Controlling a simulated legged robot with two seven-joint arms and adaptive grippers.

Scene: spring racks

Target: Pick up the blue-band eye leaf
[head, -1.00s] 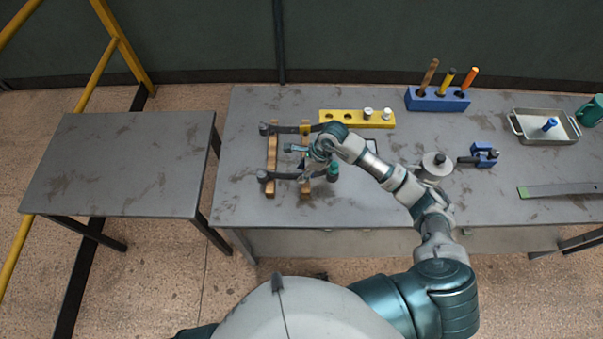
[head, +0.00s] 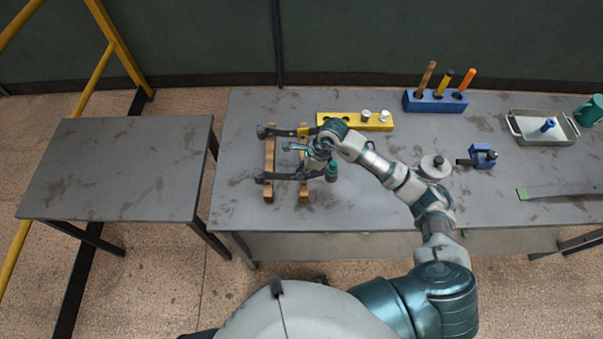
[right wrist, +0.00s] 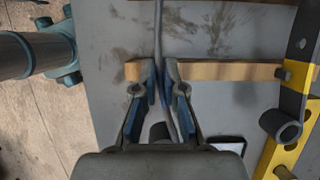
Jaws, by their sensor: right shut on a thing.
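The near dark grey leaf (head: 284,178) lies across two wooden strips (head: 269,150) on the grey workbench, with a rolled eye at its left end. My right gripper (head: 308,169) is over its right part and hides some of it. In the right wrist view the gripper (right wrist: 161,82) is shut on this leaf (right wrist: 158,25), seen edge-on between the fingers. A blue band is not clearly visible on it, and I cannot tell whether it is clear of the strips. The far leaf (head: 285,131) has a yellow band and also shows in the right wrist view (right wrist: 297,85). My left gripper is not in view.
A yellow block (head: 345,122) stands behind the strips. Further right are a blue tool holder (head: 432,104), a metal tray (head: 541,138), a blue clamp (head: 483,155), a round grey part (head: 435,167) and a green-ended leaf (head: 560,190). A bare table (head: 120,165) stands left.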

